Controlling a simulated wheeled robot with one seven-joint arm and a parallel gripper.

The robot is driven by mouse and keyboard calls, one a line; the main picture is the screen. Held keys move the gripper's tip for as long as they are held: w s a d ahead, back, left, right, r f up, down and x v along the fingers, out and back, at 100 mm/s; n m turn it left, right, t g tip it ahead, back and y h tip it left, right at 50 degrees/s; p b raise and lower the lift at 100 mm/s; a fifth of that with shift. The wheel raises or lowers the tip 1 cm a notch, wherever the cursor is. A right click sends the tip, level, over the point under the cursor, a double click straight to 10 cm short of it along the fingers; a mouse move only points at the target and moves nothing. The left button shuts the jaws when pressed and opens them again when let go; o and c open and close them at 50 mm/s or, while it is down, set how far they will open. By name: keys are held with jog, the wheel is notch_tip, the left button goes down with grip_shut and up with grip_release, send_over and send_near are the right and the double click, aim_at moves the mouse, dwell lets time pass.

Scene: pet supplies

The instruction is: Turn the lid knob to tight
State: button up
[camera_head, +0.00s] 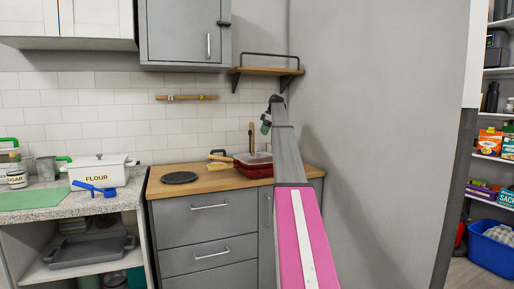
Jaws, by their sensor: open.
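A white FLOUR container (98,171) stands on the speckled counter at left. I cannot tell whether this is the task's lid knob. My arm, pink and grey, reaches up and away from the lower right. My gripper (266,122) is at its far end, in front of the tiled wall below the small wooden shelf. It is open, with nothing visible in it, well to the right of the FLOUR container and apart from it.
A blue scoop (95,188) lies in front of the container. A SUGAR jar (17,176) and a green mat (30,199) are further left. A red pan (253,165) and a dark round plate (179,178) sit on the wooden counter (215,184). A grey wall stands close at right.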

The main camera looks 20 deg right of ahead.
aim_at(258, 150)
jog(key=x, duration=0.9)
jog(key=shift+a+f, duration=0.1)
jog(key=shift+f, duration=0.3)
jog(key=c, duration=0.9)
